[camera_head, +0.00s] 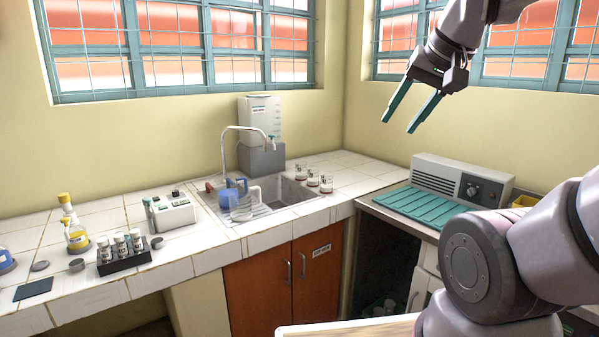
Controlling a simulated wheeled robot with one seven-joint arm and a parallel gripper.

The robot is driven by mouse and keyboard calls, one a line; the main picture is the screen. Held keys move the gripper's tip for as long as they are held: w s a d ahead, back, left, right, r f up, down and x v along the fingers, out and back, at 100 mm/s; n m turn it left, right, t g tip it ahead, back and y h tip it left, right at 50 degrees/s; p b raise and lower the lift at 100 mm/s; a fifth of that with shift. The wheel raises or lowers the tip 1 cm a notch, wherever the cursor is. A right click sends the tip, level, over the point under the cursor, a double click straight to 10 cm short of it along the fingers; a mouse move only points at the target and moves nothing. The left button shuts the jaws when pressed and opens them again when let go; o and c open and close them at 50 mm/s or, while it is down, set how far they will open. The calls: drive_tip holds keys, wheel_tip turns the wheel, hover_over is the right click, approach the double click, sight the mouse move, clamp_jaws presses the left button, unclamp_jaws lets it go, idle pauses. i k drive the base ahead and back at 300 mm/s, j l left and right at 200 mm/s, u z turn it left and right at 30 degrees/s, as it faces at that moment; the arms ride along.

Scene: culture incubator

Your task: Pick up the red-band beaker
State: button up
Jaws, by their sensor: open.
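Several small clear beakers stand in a row on the tiled counter, right of the sink: a back beaker (300,171), a middle beaker (313,177) and a front beaker (326,184). Each seems to have a dark or reddish band near its base. They are too small to tell which is the red-band beaker. My gripper (398,125) is open and empty, its two green-faced fingers pointing down and left. It is high in front of the window wall, up and right of the beakers and well apart from them.
The sink (290,194) has a tall tap (238,150) and a blue jug (230,192) at its left. A vial rack (122,258) and bottles are at the left. Counter around the beakers is mostly clear.

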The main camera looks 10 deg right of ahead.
sight(313, 171)
drive_tip(key=i+j, duration=0.85)
drive_tip(key=j, duration=0.15)
